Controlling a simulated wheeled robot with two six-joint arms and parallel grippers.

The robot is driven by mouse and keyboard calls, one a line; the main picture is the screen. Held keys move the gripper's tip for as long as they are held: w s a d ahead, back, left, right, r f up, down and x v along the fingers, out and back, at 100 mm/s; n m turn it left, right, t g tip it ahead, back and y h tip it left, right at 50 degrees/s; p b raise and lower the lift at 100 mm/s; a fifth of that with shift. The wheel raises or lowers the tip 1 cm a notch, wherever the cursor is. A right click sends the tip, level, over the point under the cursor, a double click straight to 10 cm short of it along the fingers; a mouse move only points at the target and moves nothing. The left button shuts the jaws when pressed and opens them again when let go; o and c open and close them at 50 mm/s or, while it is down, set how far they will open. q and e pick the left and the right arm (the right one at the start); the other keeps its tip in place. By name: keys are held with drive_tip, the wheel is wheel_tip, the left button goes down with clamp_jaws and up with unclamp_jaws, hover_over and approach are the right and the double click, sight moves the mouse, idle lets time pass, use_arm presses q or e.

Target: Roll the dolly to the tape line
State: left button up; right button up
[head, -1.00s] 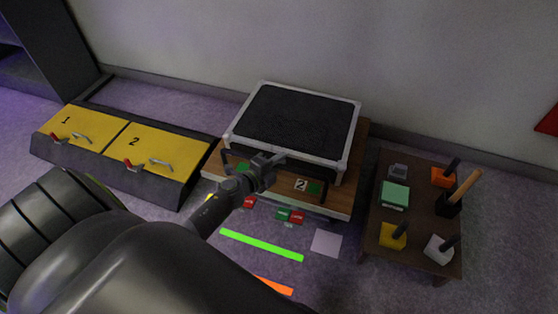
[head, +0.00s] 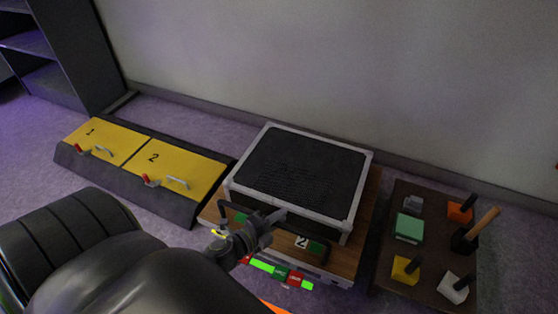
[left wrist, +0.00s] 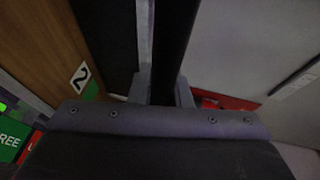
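The dolly (head: 365,215) has a wooden deck and carries a black-topped case (head: 300,170) with pale edges. A black push bar (head: 303,229) stands along its near side, by a "2" label (head: 302,242). My left gripper (head: 262,226) is at this bar; in the left wrist view the dark bar (left wrist: 172,45) runs between the two fingers (left wrist: 162,92), which close on it. My right gripper is out of view.
A low dark table (head: 432,280) with coloured blocks and tools stands close to the dolly's right. A yellow-topped ramp unit (head: 180,172) with two numbered panels is at the left. The wall is behind. An orange strip (head: 272,307) shows at the bottom edge.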

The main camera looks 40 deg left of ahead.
use_arm(q)
drive_tip(key=o, duration=0.4)
drive_tip(key=v, duration=1.7)
drive_tip(key=shift+s+r, duration=0.1)
drive_tip(key=shift+r, duration=0.05)
